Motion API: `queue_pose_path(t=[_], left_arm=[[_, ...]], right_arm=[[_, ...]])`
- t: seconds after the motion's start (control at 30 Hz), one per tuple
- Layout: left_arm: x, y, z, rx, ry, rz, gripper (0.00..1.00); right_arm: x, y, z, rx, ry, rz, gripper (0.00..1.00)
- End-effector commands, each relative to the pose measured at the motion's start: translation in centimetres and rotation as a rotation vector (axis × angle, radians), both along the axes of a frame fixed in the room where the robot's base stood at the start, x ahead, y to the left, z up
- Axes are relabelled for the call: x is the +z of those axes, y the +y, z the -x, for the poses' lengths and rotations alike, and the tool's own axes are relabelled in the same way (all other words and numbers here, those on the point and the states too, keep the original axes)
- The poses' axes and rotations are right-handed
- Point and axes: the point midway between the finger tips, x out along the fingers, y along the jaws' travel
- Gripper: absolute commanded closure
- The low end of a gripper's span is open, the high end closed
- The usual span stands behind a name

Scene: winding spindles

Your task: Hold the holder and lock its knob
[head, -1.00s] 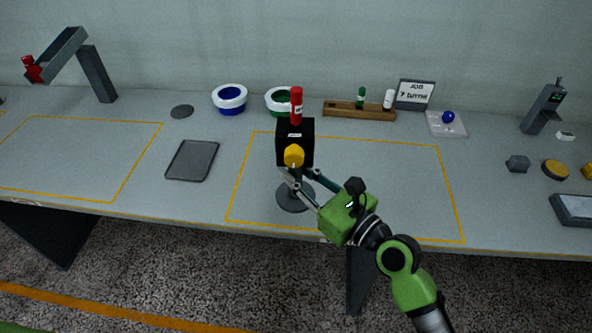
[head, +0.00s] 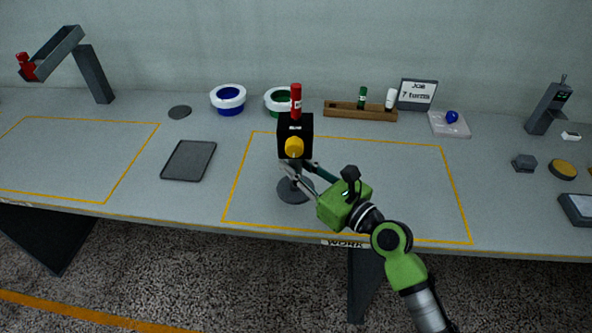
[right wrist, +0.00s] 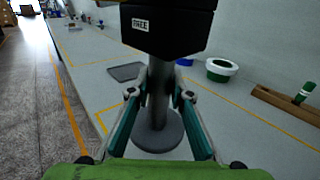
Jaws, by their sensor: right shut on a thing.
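The holder is a black box (head: 295,127) on a grey post with a round grey base (head: 294,189), standing upright in the right yellow-outlined area. A yellow knob (head: 294,147) is on its front face, and a red spindle (head: 296,101) stands on top. My right gripper (head: 295,168) is shut on the post just below the box. In the right wrist view its fingers (right wrist: 160,88) flank the post, and the box (right wrist: 168,28) above carries a label reading FREE. The knob does not show clearly there. My left gripper is out of view.
Behind stand a blue-and-white ring (head: 228,99), a green-and-white ring (head: 273,107), a wooden rack (head: 342,110) with green and white spindles, and a sign (head: 417,93) reading JOB 7 turns. A dark tray (head: 188,161) lies left.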

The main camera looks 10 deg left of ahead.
Motion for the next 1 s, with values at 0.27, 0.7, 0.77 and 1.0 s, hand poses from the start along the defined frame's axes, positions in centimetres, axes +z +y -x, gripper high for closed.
queue_pose_path(t=[0.27,0.7,0.77,1.0], left_arm=[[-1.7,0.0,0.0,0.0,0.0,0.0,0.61],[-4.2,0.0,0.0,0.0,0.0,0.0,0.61],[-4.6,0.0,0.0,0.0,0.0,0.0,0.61],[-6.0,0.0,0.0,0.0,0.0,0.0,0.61]], right_arm=[[-1.3,0.2,-1.7,-0.002,-0.006,-0.004,1.0],[-3.4,0.4,-4.2,-0.002,-0.005,-0.005,1.0],[-3.8,0.5,-4.5,-0.001,-0.005,-0.004,1.0],[-4.9,0.6,-5.9,-0.001,-0.004,-0.005,1.0]])
